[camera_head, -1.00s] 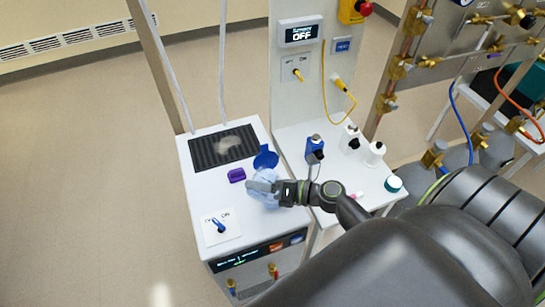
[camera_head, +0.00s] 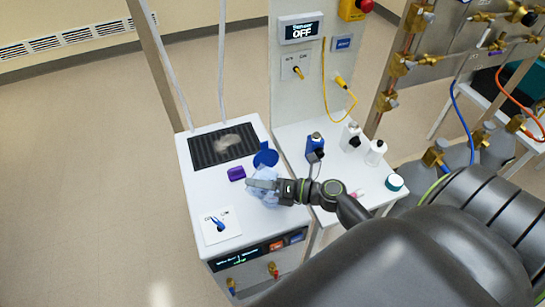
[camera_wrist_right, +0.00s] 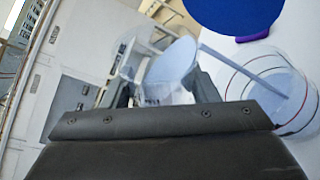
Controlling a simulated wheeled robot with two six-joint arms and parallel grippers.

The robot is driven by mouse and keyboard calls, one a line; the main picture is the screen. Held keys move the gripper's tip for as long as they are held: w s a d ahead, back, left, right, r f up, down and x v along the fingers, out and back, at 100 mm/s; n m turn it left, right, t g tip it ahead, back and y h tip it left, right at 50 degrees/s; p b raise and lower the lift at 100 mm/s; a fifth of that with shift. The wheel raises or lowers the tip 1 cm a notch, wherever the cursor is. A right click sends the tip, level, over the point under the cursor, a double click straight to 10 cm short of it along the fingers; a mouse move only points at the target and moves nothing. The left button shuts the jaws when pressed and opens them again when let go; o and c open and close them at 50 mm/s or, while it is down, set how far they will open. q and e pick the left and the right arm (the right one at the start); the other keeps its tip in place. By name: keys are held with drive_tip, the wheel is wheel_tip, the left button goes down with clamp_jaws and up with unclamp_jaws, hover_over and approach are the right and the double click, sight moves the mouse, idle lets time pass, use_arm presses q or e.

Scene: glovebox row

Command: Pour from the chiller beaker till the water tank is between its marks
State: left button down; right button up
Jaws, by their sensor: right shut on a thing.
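My right gripper (camera_head: 281,190) is over the white chiller top and shut on the clear chiller beaker (camera_wrist_right: 165,72), which holds pale blue liquid. The beaker looks tilted in the right wrist view, beside the water tank. The water tank (camera_wrist_right: 308,108) is a clear round vessel with red and dark lines around its wall; pale blue shows inside it. A pale strip runs from the beaker towards the tank; I cannot tell if it is a stream. In the head view, beaker and tank overlap as one pale blue patch (camera_head: 264,180). My left gripper is out of view.
A round blue lid (camera_head: 266,155) lies open beside the tank, near a purple block (camera_head: 236,173) and a dark grille (camera_head: 222,146). A blue switch (camera_head: 217,223) is at the front left. Several bottles stand on the bench (camera_head: 290,133) to the right.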

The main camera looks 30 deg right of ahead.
drive_tip(key=shift+r+m+t+y+b, duration=0.4)
drive_tip(key=shift+r+m+y+b, duration=0.3)
drive_tip(key=shift+m+b, duration=0.65)
idle(4.3)
